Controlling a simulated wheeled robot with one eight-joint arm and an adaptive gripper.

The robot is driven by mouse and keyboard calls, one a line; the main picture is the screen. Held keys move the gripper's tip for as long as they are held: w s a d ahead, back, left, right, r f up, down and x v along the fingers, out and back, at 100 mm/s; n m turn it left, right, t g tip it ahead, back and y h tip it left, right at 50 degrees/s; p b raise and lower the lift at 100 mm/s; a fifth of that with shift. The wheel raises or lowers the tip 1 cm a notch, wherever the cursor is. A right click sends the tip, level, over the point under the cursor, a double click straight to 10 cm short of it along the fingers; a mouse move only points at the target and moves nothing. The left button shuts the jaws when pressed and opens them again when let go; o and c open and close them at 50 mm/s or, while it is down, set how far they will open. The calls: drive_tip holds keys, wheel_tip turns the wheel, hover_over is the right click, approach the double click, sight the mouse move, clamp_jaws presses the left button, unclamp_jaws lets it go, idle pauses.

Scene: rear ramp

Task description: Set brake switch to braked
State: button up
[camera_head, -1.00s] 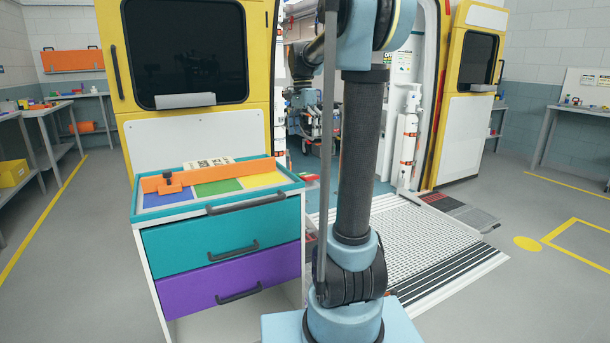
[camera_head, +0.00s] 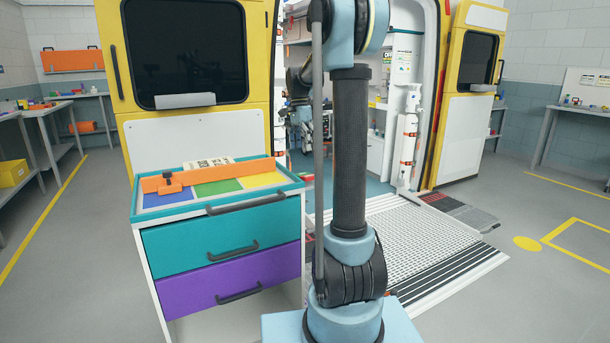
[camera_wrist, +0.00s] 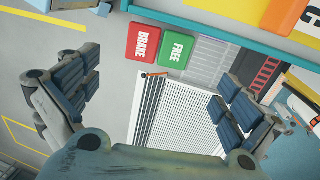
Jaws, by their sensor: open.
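In the wrist view a red pad marked BRAKE (camera_wrist: 142,42) and a green pad marked FREE (camera_wrist: 177,50) sit side by side, just outside a teal edge (camera_wrist: 220,32). Which of the two is pressed cannot be told. My gripper (camera_wrist: 155,90) is open and empty, its fingers wide apart at left and right, with the pads above the middle of the gap. In the head view a small red patch (camera_head: 308,178) shows at the right edge of the drawer cart (camera_head: 220,245).
The cart top holds an orange bar (camera_head: 215,174) over coloured panels. A grey ramp (camera_head: 425,240) leads into the yellow-framed vehicle. Side tables stand at left and right. The floor right of the ramp is clear.

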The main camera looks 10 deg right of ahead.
sight(306, 175)
drive_tip(key=f, duration=0.3)
drive_tip(key=s+f, duration=0.1)
drive_tip(key=f, duration=0.5)
drive_tip(key=shift+s+d+f, duration=0.2)
drive_tip(key=shift+s+d, duration=0.1)
drive_tip(key=shift+s, duration=0.1)
